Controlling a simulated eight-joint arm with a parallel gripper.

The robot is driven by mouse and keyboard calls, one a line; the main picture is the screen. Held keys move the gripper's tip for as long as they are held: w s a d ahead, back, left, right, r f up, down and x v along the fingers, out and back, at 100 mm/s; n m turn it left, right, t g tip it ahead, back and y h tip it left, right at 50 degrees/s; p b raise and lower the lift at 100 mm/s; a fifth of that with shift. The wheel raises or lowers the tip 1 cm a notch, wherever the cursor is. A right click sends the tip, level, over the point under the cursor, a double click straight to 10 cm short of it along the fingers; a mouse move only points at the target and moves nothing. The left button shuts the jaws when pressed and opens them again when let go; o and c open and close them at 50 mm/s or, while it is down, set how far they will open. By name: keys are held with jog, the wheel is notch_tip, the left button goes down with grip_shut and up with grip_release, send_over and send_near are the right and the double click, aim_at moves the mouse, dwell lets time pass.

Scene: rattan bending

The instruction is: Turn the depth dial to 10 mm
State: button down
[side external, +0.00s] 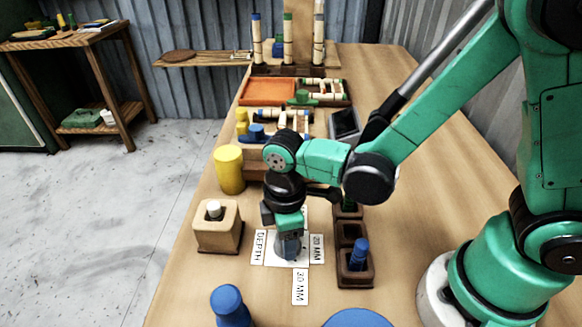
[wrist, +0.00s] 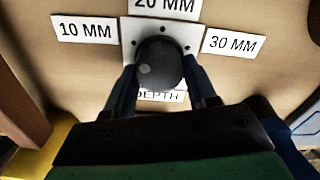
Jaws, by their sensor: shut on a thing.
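The depth dial (wrist: 162,58) is a round black knob on a white square plate (wrist: 133,28). A pale dot on the knob sits at its left side, slightly below centre in the wrist view. Around it are the labels 10 MM (wrist: 86,29) at left, 20 MM (wrist: 165,5) at top, 30 MM (wrist: 233,42) at right and DEPTH (wrist: 160,96), partly covered, below. My gripper (wrist: 160,76) is shut on the knob, one blue finger on each side. In the side view my gripper (side external: 289,248) points down over the plate, hiding the knob and the 10 MM label.
A wooden block with a white peg (side external: 217,228) and a yellow cylinder (side external: 229,170) stand left of my gripper. A dark wooden holder with a blue peg (side external: 358,255) is close at right. Blue round objects (side external: 230,305) lie in front. An orange tray (side external: 268,92) is farther back.

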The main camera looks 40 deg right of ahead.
jog(key=shift+c, duration=1.4)
grip_release()
jog(key=shift+r, duration=2.8)
jog(key=shift+r, duration=0.1)
jog(key=d+r+m+t, duration=0.7)
jog(key=d+m, duration=0.4)
jog(key=m, duration=0.1)
jog(key=shift+d, duration=0.25)
